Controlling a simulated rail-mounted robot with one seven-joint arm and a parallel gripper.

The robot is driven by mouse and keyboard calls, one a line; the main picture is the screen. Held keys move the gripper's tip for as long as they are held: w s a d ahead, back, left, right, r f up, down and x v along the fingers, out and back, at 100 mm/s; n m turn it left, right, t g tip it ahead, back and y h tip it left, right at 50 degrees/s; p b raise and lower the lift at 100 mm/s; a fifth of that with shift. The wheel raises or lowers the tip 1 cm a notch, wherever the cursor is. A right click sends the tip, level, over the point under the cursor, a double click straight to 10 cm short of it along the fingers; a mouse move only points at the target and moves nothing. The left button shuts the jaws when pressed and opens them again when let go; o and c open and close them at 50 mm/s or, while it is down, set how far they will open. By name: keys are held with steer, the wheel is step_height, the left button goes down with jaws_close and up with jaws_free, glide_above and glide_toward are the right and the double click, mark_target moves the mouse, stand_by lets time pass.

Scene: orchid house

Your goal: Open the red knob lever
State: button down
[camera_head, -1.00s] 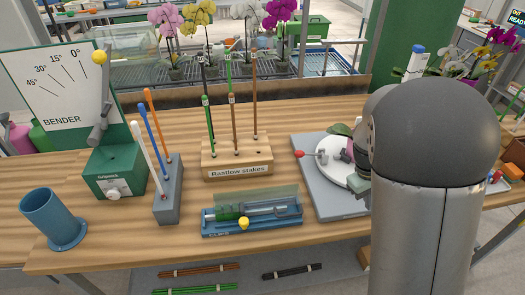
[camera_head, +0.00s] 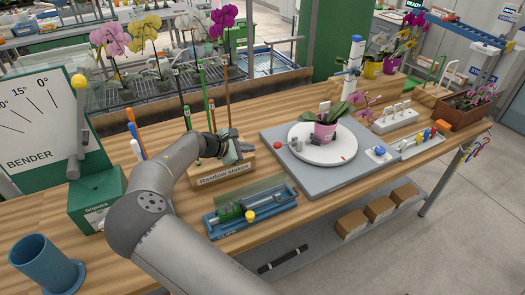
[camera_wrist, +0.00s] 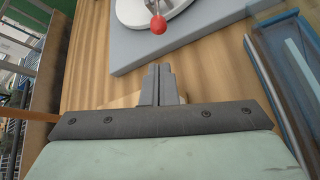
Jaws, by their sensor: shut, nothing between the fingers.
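The red knob lever (camera_head: 278,143) is at the left edge of the white turntable (camera_head: 340,154), on a grey base plate (camera_head: 312,186). Its red ball sits on a short metal arm that reaches toward the turntable. In the wrist view the red ball (camera_wrist: 158,25) is near the top middle, beyond my fingertips and apart from them. My gripper (camera_wrist: 159,72) is shut and empty. In the head view my gripper (camera_head: 234,148) is above the Rastlow stakes block, to the left of the lever; its finer shape is small there.
A pink pot (camera_head: 325,134) with a plant stands on the turntable. The wooden stakes block (camera_head: 224,174) with upright stakes is beneath my gripper. The blue clip device (camera_head: 249,206) lies in front of it. A white-and-blue post (camera_head: 352,68) stands behind the turntable.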

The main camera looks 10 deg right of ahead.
mark_target(286, 144)
steer(key=shift+d, duration=0.1)
steer(key=p+x, duration=0.2)
steer(key=x, duration=0.8)
steer(key=shift+p, duration=0.3)
steer(key=shift+d+r, duration=0.15)
steer(key=shift+r, duration=0.15)
steer(key=shift+r+y, duration=0.1)
steer(key=shift+y, duration=0.2)
steer(key=shift+r+p, duration=0.15)
steer(key=shift+p, duration=0.15)
